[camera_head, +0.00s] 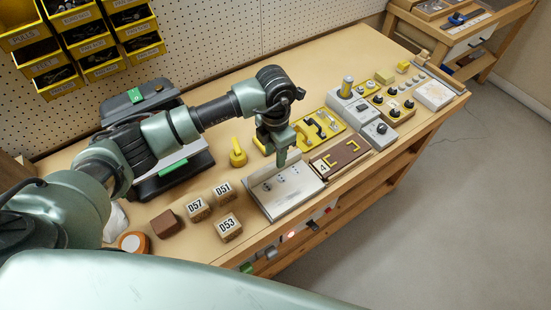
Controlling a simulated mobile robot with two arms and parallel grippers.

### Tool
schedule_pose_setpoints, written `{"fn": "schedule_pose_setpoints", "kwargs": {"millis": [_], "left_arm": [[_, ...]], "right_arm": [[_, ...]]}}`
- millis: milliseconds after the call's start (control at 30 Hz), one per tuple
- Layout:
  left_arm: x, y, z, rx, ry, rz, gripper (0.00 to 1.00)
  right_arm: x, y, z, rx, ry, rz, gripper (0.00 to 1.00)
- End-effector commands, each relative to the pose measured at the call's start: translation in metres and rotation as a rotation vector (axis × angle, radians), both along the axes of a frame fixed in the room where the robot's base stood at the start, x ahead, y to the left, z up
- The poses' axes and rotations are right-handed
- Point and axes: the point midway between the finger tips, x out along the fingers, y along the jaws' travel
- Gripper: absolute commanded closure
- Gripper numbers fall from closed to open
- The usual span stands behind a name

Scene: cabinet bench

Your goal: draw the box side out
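My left gripper (281,158) points down over the back part of a light grey metal plate (292,195) with a raised back edge. Its fingers show small and close together, so I cannot tell whether they are open or shut. I see nothing clearly held in it. A brown panel (354,148) with yellow angled pieces and a "4" label lies just right of the grey plate. No part is plainly marked as the box side, and I cannot tell which piece it is. My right gripper is not in view.
Blocks marked D57 (197,208), D51 (223,193) and D53 (229,226) stand left of the plate. A yellow knobbed piece (237,154) and a black case (172,170) are behind. Control boxes (380,133) stand right. Yellow bins (88,40) hang above. Bare bench lies around the blocks.

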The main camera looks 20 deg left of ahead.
Motion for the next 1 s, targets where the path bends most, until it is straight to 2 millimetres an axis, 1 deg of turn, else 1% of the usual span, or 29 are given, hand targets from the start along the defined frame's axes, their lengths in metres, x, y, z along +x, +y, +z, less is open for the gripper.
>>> {"fn": "schedule_pose_setpoints", "kwargs": {"millis": [33, 133, 300, 433, 600, 633, 667, 700, 767, 1000], "left_arm": [[-0.002, -0.001, -0.008, -0.001, 0.006, 0.002, 0.62], [-0.002, -0.001, -0.023, -0.001, 0.005, 0.000, 0.62], [-0.001, -0.001, -0.040, -0.003, 0.002, -0.001, 0.62], [-0.001, -0.001, -0.044, -0.003, 0.001, -0.002, 0.62], [0.000, -0.001, -0.044, -0.004, 0.000, -0.002, 0.62], [0.000, -0.001, -0.044, -0.004, 0.000, -0.002, 0.65], [0.000, -0.001, -0.044, -0.004, 0.000, -0.002, 0.73], [0.000, -0.001, -0.044, -0.004, 0.000, -0.002, 0.84], [0.000, -0.001, -0.044, -0.004, 0.000, -0.002, 1.00], [0.000, -0.001, -0.044, -0.004, -0.001, -0.001, 1.00]], "right_arm": [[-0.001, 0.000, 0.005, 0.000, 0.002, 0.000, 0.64], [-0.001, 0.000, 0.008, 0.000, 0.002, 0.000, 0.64], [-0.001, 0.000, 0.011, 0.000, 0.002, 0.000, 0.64], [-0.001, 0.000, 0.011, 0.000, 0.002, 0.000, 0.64], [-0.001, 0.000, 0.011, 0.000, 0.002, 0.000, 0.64], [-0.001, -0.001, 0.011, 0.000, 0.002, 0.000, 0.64], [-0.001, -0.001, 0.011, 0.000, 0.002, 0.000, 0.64], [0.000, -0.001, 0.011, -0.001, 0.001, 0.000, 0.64], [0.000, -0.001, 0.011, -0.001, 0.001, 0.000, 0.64], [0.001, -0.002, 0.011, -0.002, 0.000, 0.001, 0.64]]}}
